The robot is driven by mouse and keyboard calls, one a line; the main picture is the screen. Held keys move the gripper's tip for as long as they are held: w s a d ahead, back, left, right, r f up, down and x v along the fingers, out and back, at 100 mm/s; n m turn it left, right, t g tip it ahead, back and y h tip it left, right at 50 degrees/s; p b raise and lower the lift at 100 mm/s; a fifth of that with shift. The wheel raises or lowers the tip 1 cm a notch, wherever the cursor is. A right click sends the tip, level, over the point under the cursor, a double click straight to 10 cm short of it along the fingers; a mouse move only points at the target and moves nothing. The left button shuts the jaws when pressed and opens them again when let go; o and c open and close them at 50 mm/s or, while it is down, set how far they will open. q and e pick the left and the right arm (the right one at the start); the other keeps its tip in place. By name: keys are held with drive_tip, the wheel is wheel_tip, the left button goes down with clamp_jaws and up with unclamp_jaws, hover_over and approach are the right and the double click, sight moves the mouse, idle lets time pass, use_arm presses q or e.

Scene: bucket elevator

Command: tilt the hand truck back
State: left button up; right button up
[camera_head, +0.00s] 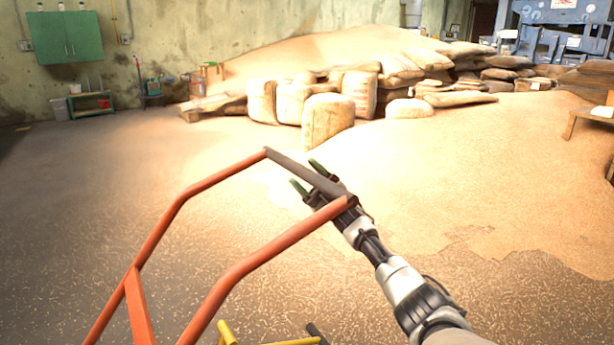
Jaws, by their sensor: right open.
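The hand truck (232,270) shows as an orange tubular frame rising from the bottom left. Its two side rails meet a dark crossbar (285,163) at the top. My right gripper (308,176) is at this crossbar, its arm coming from the bottom right. Its two green-tipped fingers are apart and show on either side of the bar. I cannot tell whether they touch it. The lower part of the hand truck is out of frame. My left gripper is not in view.
Yellow bars (228,334) show at the bottom edge. Open concrete floor (90,180) lies to the left. A large grain pile (480,170) spreads on the right, with stacked sacks (327,120) behind. A green cabinet (66,38) hangs on the far wall.

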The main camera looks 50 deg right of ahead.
drive_tip(key=v, duration=1.1)
idle(0.3)
